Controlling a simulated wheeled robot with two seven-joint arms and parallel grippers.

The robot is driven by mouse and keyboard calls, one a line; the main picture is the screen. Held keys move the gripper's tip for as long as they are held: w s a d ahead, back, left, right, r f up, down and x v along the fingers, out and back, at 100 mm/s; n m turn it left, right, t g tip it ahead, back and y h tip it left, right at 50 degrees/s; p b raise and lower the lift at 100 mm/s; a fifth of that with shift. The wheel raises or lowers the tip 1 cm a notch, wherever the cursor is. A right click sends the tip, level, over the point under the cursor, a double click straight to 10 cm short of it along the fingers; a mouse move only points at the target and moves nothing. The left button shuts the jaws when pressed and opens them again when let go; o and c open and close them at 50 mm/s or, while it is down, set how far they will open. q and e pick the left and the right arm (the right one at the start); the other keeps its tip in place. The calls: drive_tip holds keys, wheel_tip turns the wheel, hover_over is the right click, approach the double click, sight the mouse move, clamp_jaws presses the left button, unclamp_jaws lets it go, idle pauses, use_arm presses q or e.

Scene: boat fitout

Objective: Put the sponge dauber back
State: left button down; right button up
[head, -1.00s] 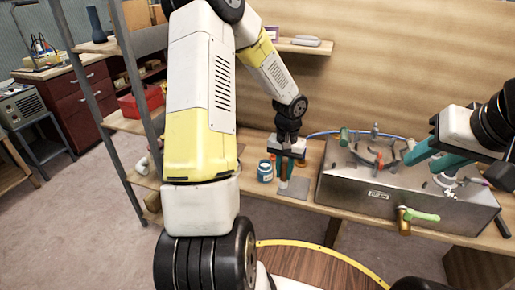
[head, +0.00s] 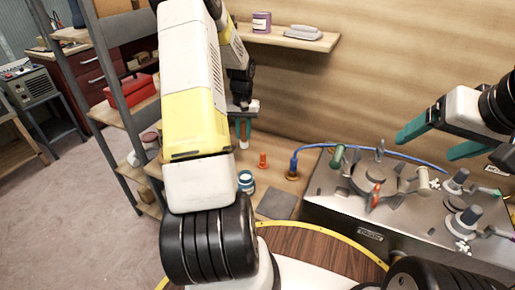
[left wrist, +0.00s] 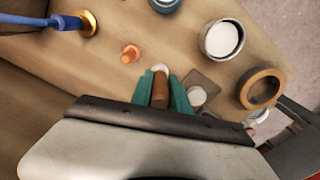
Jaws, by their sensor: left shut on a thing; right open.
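The sponge dauber has a brown handle (left wrist: 160,93) and a pale round tip (left wrist: 161,69). My left gripper (left wrist: 165,90) is shut on its handle. In the head view my left gripper (head: 243,128) is over the back of the wooden counter, left of the orange piece (head: 263,160), with the dauber's pale tip (head: 243,144) below its fingers. Whether the tip touches anything is unclear. A blue jar (head: 246,182) stands nearer me, beside a grey pad (head: 276,205). My right gripper (head: 432,142) is open and empty above the metal box.
The metal box (head: 325,205) carries valves and levers on the right. The left wrist view shows an open pale-filled jar (left wrist: 222,40), a brown ring (left wrist: 262,88) and a small square pad (left wrist: 212,83). A wall shelf (head: 285,37) is above.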

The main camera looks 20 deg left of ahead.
use_arm(q)
drive_tip(key=shift+w+a+f, duration=0.1)
drive_tip(key=shift+a+f, duration=0.2)
drive_tip(key=shift+f, duration=1.35)
drive_tip(key=shift+s+a+f, duration=0.1)
drive_tip(key=shift+a+f, duration=0.2)
drive_tip(key=shift+f, duration=1.4)
drive_tip(key=shift+w+a+f, duration=0.1)
drive_tip(key=shift+a+f, duration=0.2)
drive_tip(key=shift+f, duration=1.35)
drive_tip(key=shift+f, duration=0.15)
drive_tip(key=c, duration=1.3)
unclamp_jaws()
drive_tip(key=shift+o, duration=0.2)
